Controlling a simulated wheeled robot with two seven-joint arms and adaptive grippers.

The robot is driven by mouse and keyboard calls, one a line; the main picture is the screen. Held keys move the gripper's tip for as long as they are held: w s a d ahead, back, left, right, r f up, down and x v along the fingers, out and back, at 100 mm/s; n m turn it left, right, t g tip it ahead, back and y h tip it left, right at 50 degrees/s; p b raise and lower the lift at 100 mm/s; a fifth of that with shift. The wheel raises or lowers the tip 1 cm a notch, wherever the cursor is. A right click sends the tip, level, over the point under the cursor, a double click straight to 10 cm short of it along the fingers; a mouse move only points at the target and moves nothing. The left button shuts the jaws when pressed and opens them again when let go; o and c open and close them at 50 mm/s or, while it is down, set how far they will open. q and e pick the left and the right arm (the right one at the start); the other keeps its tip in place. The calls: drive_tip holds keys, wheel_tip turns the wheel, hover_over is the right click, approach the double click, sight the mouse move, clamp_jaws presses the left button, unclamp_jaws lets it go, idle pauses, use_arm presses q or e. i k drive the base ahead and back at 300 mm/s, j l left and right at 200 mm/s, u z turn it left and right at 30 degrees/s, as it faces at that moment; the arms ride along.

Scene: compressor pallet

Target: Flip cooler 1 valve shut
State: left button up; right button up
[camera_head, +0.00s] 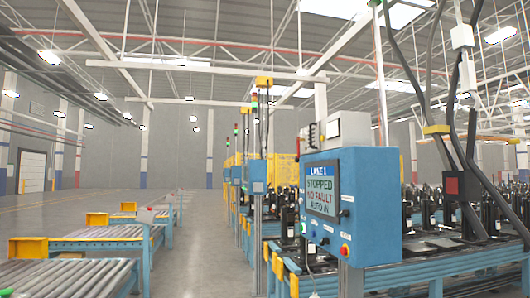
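I cannot make out a cooler 1 valve in the head view. The nearest equipment is a blue control cabinet (352,205) marked "LANE 1", on a post right of centre. Its screen (321,192) reads "STOPPED", "NO FAULT" and a third line that looks like "AUTO IN". A red button (345,250) sits low on the cabinet's side. Dark compressor-like units (486,213) stand behind it on a blue-framed line, partly hidden by the cabinet.
Roller conveyors (62,277) with yellow end blocks (28,247) run along the left. A grey floor aisle (200,245) lies open between them and the blue line (460,267). Black hoses or cables (420,95) hang at the right.

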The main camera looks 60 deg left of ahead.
sight(298, 148)
drive_tip(key=j+u, duration=0.25)
drive_tip(key=i+j+u, duration=0.2)
drive_tip(key=j, duration=0.25)
drive_tip(key=j+u, duration=0.25)
drive_tip(key=j, duration=0.15)
drive_tip(key=i+j+u, duration=0.25)
drive_tip(key=i+j, duration=0.15)
drive_tip(key=j, duration=0.2)
drive_tip(key=i+j, duration=0.15)
drive_tip(key=j, duration=0.25)
drive_tip(key=i+j+u, duration=0.1)
drive_tip(key=j, duration=0.25)
drive_tip(key=i+j, duration=0.2)
drive_tip(key=j, duration=0.15)
drive_tip(key=i+j, duration=0.2)
drive_tip(key=j, duration=0.15)
drive_tip(key=i+j, duration=0.15)
drive_tip(key=j, duration=0.2)
drive_tip(key=i+j+z, duration=0.15)
drive_tip(key=j+z, duration=0.2)
drive_tip(key=i+j+z, duration=0.1)
drive_tip(key=j+z, duration=0.3)
